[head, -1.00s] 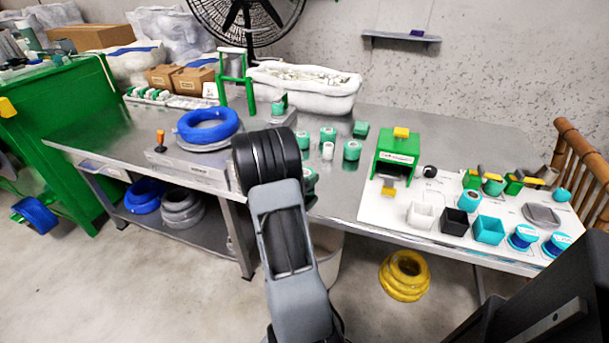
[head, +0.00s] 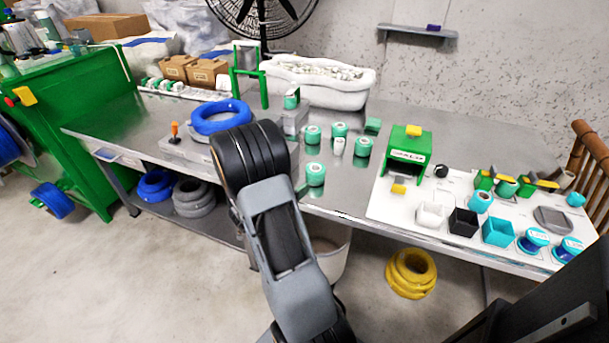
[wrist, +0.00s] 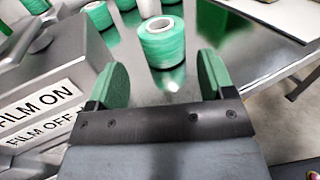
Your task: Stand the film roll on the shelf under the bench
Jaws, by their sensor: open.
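Several green rolls with pale tops stand on the metal bench (head: 365,112); the nearest green roll (head: 315,174) is right of my arm. I cannot tell which the task's film roll is. In the wrist view, a green roll (wrist: 162,44) stands upright ahead of my gripper (wrist: 163,72), roughly centred between its two green finger pads. The pads are apart and nothing is held. The shelf (head: 222,226) under the bench shows at the left, partly behind my arm.
A blue coil (head: 155,186) and grey coils (head: 193,198) lie on the shelf. A grey box labelled FILM ON and FILM OFF (wrist: 50,95) is close left of my gripper. A bin (head: 330,262) and yellow coils (head: 411,273) are below the bench.

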